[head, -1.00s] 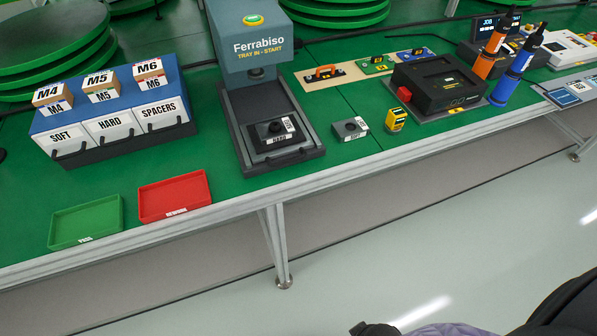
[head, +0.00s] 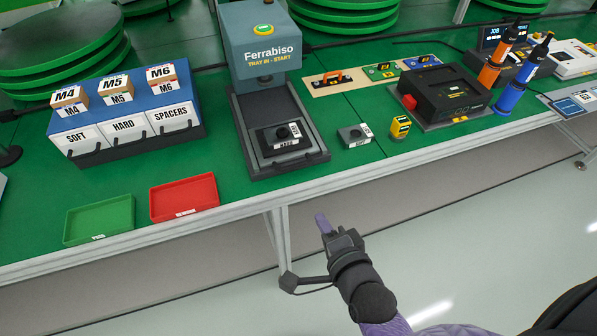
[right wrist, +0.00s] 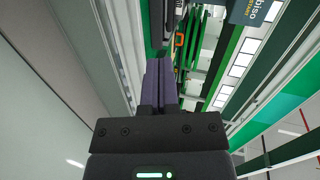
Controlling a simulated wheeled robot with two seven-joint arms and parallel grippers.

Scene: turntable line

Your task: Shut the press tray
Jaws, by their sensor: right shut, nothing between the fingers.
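The Ferrabiso press (head: 266,50) stands on the green bench in the head view. My left gripper is not in view.
A grey block (head: 355,136) labelled SOFT and a yellow device (head: 400,127) stand right of the tray. A red tray (head: 184,197) and a green tray (head: 99,219) lie to the left. The bench's front rail (head: 340,178) lies between my right gripper and the press.

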